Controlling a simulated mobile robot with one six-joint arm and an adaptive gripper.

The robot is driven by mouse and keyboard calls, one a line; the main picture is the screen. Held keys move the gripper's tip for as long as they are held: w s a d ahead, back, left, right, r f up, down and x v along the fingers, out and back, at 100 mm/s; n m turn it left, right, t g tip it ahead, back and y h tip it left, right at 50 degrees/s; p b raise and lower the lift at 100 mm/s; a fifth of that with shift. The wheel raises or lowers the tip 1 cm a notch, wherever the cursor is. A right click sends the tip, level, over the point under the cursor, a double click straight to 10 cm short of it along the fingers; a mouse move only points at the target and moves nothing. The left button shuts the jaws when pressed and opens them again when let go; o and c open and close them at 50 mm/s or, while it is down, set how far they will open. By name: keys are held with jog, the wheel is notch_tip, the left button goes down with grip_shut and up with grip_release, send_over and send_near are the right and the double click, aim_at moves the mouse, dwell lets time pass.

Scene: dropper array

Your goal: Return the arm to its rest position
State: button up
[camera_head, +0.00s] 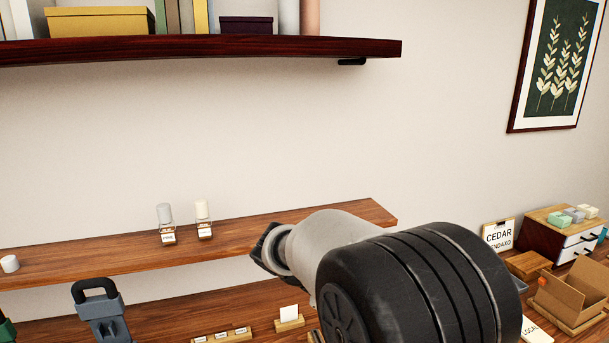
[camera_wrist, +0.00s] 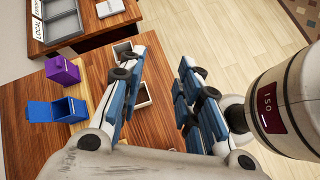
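My gripper (camera_wrist: 168,62) shows in the wrist view with its two blue-padded fingers spread apart. Nothing is held between them; wooden surface and pale floor show through the gap. In the head view my grey and black arm (camera_head: 410,285) fills the lower right middle, in front of the shelves. The gripper's fingers cannot be made out there. Two small dropper bottles stand upright on the middle shelf (camera_head: 60,264), a grey-capped one (camera_head: 167,226) and a cream-capped one (camera_head: 204,220), apart from the arm in the picture.
A white cup (camera_head: 9,264) stands at the shelf's left. A cardboard box (camera_head: 568,302), a drawer unit (camera_head: 560,238) and a CEDAR sign (camera_head: 498,236) are at right. The wrist view shows a purple box (camera_wrist: 62,70), a blue bin (camera_wrist: 58,108) and a grey tray (camera_wrist: 62,24).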

jog(key=s+r+m+t+y, duration=0.1)
jog(key=s+m+y, duration=0.4)
jog(key=s, duration=0.7)
jog(key=s+r+m+t+y, duration=0.1)
jog(key=s+m+t+y, duration=0.3)
jog(key=s+m, duration=0.5)
jog(key=s, duration=0.3)
jog(key=shift+r+m+y, duration=0.35)
jog(key=shift+m+y, duration=0.05)
jog(key=shift+o, duration=0.3)
